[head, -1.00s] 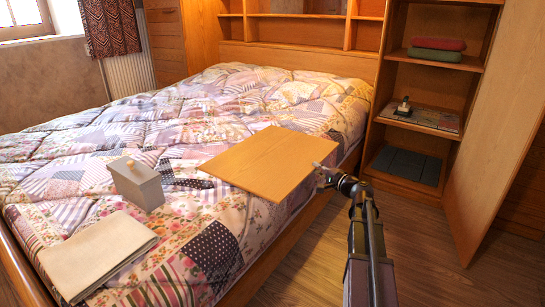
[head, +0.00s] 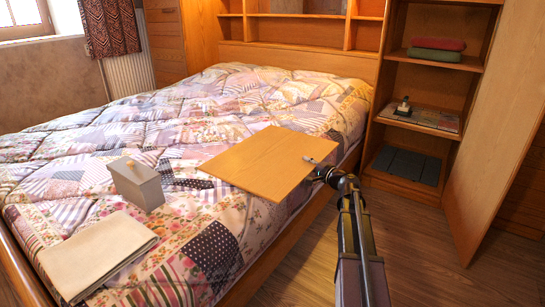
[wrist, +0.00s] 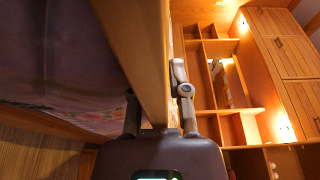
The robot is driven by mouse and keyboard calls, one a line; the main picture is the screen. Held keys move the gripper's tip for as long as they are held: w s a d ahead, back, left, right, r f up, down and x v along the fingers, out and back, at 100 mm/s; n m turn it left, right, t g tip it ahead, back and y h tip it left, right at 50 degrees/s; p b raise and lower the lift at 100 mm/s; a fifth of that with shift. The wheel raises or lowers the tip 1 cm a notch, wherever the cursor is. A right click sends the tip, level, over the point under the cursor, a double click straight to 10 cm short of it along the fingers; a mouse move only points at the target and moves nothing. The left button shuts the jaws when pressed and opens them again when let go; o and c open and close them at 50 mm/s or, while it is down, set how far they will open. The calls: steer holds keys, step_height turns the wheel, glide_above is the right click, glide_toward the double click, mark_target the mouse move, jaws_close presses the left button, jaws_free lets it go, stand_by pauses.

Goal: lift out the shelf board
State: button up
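The shelf board (head: 262,165) is a flat, light-brown wooden panel. It lies about level over the right side of the bed, its right end near the mattress edge. My gripper (head: 315,164) is at the board's right edge, with one fingertip showing over its top face. In the wrist view the board (wrist: 148,55) runs edge-on between my two fingers (wrist: 154,92). They sit close against its two faces and look shut on it. The far finger's tip is partly hidden by the board.
The open cabinet (head: 421,100) at right holds folded textiles (head: 437,49) and other items. Its door (head: 497,150) stands open. Clear floor (head: 440,260) lies at front right.

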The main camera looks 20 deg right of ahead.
jaws_close()
steer(key=shift+r, duration=0.25)
step_height(320, 180, up, 3)
steer(key=p, duration=0.4)
steer(key=shift+r, duration=0.2)
steer(key=s+a+r+p, duration=0.1)
steer(key=s+a, duration=0.1)
steer(key=s, duration=1.4)
steer(key=shift+a, duration=0.15)
steer(key=shift+w+r, duration=0.1)
